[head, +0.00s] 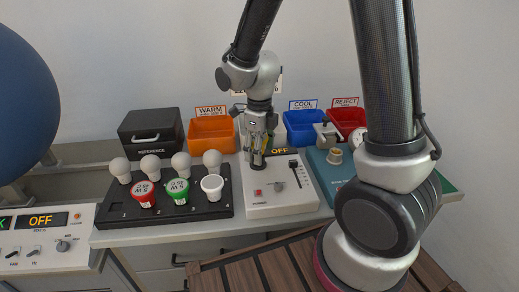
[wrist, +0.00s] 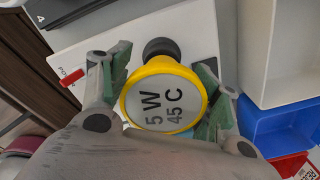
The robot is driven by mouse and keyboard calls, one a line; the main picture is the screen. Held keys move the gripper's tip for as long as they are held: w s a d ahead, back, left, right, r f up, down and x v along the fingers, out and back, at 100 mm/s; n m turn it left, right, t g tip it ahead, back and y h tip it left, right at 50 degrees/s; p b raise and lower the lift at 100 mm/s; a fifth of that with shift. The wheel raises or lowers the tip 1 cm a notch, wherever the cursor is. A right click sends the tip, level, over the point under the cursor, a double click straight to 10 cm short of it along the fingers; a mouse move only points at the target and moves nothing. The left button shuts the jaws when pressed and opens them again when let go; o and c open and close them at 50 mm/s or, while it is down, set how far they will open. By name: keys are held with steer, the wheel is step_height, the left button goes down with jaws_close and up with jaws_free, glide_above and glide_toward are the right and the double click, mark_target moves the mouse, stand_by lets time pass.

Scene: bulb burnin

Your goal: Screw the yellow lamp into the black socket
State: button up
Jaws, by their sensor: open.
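The yellow lamp (wrist: 165,95) is between the two green-padded fingers of my gripper (wrist: 165,92) in the wrist view. Its round face, marked 5 W 45 C, points at the camera. My gripper is open, with a finger on each side of the lamp. A round black part, which looks like the black socket (wrist: 160,47), shows just past the lamp's rim. The lamp hides what lies below it, so I cannot tell whether it sits in the socket. In the head view my gripper (head: 259,143) points down over the white panel (head: 265,207).
A black tray (head: 160,212) with several lamps stands left. Orange (head: 212,135), blue (head: 306,128) and red (head: 348,120) bins stand behind. A teal unit (head: 333,178) stands right.

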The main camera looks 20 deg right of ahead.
steer(key=n, duration=0.7)
steer(key=shift+w, duration=0.2)
steer(key=n, duration=0.4)
steer(key=shift+w, duration=0.1)
steer(key=n, duration=0.7)
steer(key=shift+w, duration=0.15)
steer(key=n, duration=0.4)
steer(key=shift+w, duration=0.1)
steer(key=c, duration=1)
steer(key=shift+o, duration=0.2)
